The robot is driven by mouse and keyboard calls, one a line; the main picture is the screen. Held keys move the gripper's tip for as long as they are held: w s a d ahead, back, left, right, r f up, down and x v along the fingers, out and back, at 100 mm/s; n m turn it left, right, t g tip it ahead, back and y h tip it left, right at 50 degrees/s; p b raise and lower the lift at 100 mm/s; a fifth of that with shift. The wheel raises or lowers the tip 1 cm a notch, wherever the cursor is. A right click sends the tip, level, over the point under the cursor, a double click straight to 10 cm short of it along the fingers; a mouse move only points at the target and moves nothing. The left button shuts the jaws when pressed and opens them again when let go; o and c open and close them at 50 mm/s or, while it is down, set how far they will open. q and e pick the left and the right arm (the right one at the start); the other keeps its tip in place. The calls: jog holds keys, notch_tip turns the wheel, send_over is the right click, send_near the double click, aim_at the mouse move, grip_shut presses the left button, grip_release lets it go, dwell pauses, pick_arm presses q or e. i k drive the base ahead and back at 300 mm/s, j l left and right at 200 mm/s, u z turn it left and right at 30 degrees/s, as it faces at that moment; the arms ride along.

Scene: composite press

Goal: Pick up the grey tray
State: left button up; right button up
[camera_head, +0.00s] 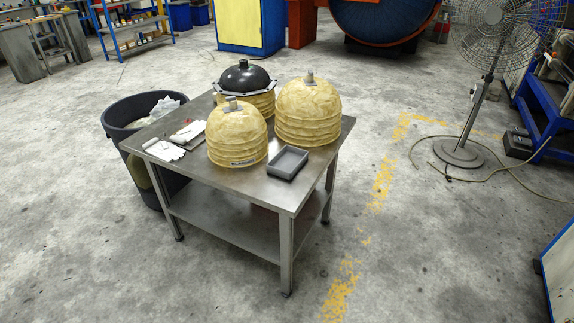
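The grey tray (300,153) is a small, shallow rectangular tray. It lies flat on the metal table (267,190), near the table's right front edge. It looks empty. A yellowish dome (237,138) stands close to its left, and a larger yellowish dome (308,112) stands just behind it. Neither of my grippers shows in the head view.
A black-topped dome (243,77) stands at the table's back. White gloves (165,150) lie at its left. A dark bin (122,120) stands left of the table, and a fan (462,150) with a floor cable is at right. Floor in front is clear.

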aim_at(289, 160)
jog(key=i+l+z, duration=0.1)
jog(key=i+l, duration=0.3)
jog(key=i, duration=0.15)
jog(key=i+l+z, duration=0.1)
jog(key=i+l, duration=0.3)
jog(key=i, duration=0.85)
jog(key=j+z, duration=0.05)
